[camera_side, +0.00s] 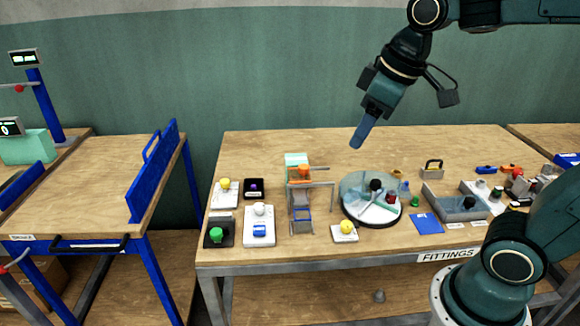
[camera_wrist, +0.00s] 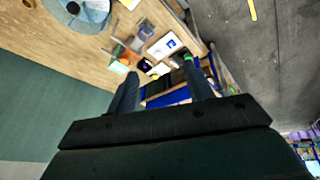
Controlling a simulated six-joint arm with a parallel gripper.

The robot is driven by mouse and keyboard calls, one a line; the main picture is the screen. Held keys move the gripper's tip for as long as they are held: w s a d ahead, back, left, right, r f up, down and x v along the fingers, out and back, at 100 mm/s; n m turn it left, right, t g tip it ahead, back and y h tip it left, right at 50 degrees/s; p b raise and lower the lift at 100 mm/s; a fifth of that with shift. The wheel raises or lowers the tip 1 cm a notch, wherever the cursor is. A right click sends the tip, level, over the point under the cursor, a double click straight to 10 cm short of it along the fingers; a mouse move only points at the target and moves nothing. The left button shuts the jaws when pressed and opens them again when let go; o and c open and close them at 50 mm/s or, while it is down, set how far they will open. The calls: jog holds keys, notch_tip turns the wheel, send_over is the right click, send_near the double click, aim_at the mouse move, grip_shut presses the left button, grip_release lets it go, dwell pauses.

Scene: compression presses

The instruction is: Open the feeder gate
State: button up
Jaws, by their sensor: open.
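The likely feeder is a narrow grey chute (camera_side: 301,198) on the table, left of the round turntable. My gripper (camera_side: 359,138) hangs high above the table's back, right of the chute, touching nothing. The wrist view shows its fingers (camera_wrist: 160,68) apart and empty.
The clear-covered turntable (camera_side: 354,208) stands right of the chute. A white box with a blue button (camera_side: 259,230) and a green-button box (camera_side: 217,234) stand left. A grey tray (camera_side: 447,205) and small fittings lie right. The table's back strip is mostly clear.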

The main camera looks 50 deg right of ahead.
jog(key=w+f+n+g, duration=0.1)
jog(key=w+n, duration=0.2)
jog(key=w, duration=0.7)
jog(key=n+g, duration=0.3)
jog(key=n, duration=0.3)
send_over(259, 206)
notch_tip(259, 206, down, 18)
jog(key=shift+f, duration=0.25)
notch_tip(259, 206, down, 14)
jog(key=shift+r, duration=0.1)
jog(key=c, duration=1)
